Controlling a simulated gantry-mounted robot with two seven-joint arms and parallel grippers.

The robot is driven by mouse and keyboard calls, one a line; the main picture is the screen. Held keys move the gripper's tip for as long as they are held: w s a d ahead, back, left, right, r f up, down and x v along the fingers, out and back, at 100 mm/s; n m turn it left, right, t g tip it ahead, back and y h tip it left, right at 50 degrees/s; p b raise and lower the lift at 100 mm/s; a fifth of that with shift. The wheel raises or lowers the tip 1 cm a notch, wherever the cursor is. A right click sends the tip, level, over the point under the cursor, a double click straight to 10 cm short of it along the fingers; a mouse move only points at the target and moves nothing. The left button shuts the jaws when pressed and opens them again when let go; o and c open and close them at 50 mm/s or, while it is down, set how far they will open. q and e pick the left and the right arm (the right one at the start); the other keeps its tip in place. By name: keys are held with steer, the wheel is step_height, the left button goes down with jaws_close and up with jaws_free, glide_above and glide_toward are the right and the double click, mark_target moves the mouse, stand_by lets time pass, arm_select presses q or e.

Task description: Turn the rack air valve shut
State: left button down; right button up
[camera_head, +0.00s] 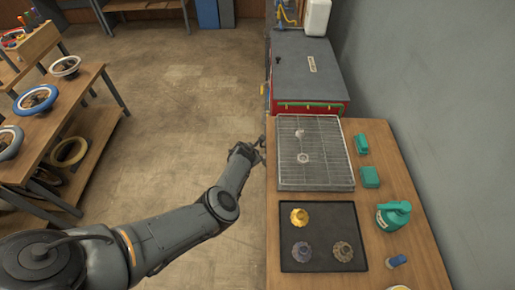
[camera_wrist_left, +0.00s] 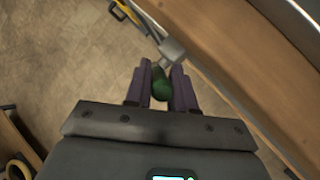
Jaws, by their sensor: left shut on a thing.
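My left gripper (camera_head: 260,146) is beside the left edge of the workbench, near the wire rack. In the left wrist view its two dark fingers (camera_wrist_left: 161,75) are shut on a green handle (camera_wrist_left: 160,86), one finger on each side. A grey metal fitting (camera_wrist_left: 172,50) shows just beyond the fingertips, next to the bench edge; it looks like the valve body. Part of the handle is hidden between the fingers. In the head view the valve is too small and covered to make out. My right gripper is not in view.
A red cabinet with a grey lid (camera_head: 305,70) stands behind. A wheel shelf (camera_head: 75,95) is at left; open floor lies between.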

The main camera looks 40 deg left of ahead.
arm_select(q)
steer(key=shift+s+d+f+t+y, duration=0.25)
steer(key=shift+s+d+t+y, duration=0.15)
steer(key=shift+t, duration=0.2)
steer(key=shift+s+d+f+m+t+y, duration=0.3)
steer(key=shift+t+y, duration=0.2)
steer(key=shift+t, duration=0.2)
steer(key=shift+s, duration=0.1)
steer(key=c, duration=1)
jaws_free()
steer(key=shift+c, duration=0.2)
steer(key=shift+r, duration=0.1)
steer(key=p+v, duration=1)
steer(key=p, duration=0.2)
steer(key=shift+s+r, duration=0.15)
steer(key=shift+s, duration=0.1)
